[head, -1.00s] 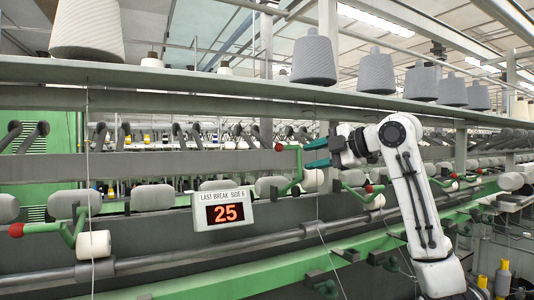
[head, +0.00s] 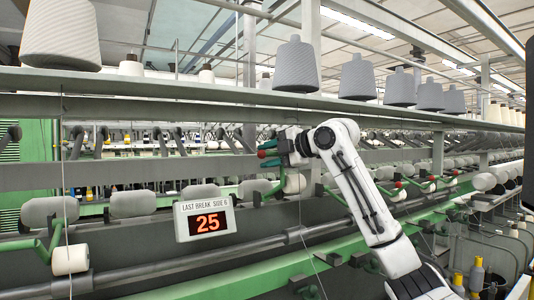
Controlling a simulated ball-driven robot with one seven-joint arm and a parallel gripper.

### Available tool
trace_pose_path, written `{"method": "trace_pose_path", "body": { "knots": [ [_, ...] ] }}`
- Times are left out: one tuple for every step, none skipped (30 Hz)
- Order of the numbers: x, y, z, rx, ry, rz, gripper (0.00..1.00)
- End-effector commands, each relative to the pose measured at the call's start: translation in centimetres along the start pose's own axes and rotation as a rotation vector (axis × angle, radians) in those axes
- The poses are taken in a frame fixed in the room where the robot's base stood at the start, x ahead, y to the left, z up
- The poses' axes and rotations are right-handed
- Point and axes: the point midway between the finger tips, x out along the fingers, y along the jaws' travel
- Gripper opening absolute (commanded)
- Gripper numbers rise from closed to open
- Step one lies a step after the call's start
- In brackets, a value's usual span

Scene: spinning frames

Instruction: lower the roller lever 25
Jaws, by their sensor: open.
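The raised roller lever (head: 281,183) is green with a red knob (head: 262,155) at its upper end. It stands on the machine to the right of the display (head: 205,218), which reads 25. My gripper (head: 268,158) is open, with its teal fingers pointing left at the knob. The fingers overlap the knob in the head view, and I cannot tell whether they touch it. Part of the lever is hidden behind the gripper.
A lowered green lever (head: 43,250) with a white roller (head: 70,260) is at the left. More red-knobbed levers (head: 398,184) line the rail at the right. A shelf of yarn cones (head: 357,78) runs above. A thin yarn hangs at the left.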

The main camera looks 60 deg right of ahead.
Motion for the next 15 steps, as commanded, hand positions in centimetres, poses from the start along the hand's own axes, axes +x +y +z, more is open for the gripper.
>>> {"method": "trace_pose_path", "body": {
  "knots": [
    [0.31, 0.03, -0.02, 0.000, 0.000, -0.001, 0.41],
    [0.44, 0.01, -0.01, 0.000, 0.000, 0.000, 0.41],
    [0.56, -0.01, -0.01, 0.000, 0.000, 0.000, 0.41],
    [0.62, -0.03, 0.00, 0.000, 0.000, 0.000, 0.41],
    [0.66, -0.04, 0.00, 0.000, 0.000, 0.000, 0.41],
    [0.68, -0.05, 0.00, 0.000, 0.000, 0.000, 0.41],
    [0.68, -0.05, 0.00, 0.000, 0.000, 0.000, 0.41],
    [0.67, -0.06, 0.00, 0.000, 0.000, 0.000, 0.41],
    [0.67, -0.06, 0.00, 0.000, 0.000, 0.000, 0.41],
    [0.66, -0.06, 0.00, 0.000, 0.000, 0.000, 0.41],
    [0.66, -0.05, 0.00, 0.000, 0.000, 0.000, 0.41],
    [0.65, -0.05, 0.00, 0.000, 0.000, 0.000, 0.38],
    [0.65, -0.05, 0.00, 0.000, 0.000, 0.000, 0.35],
    [0.64, -0.05, 0.00, 0.000, 0.000, 0.000, 0.33],
    [0.64, -0.05, 0.00, 0.000, 0.000, 0.000, 0.29]
  ]
}}
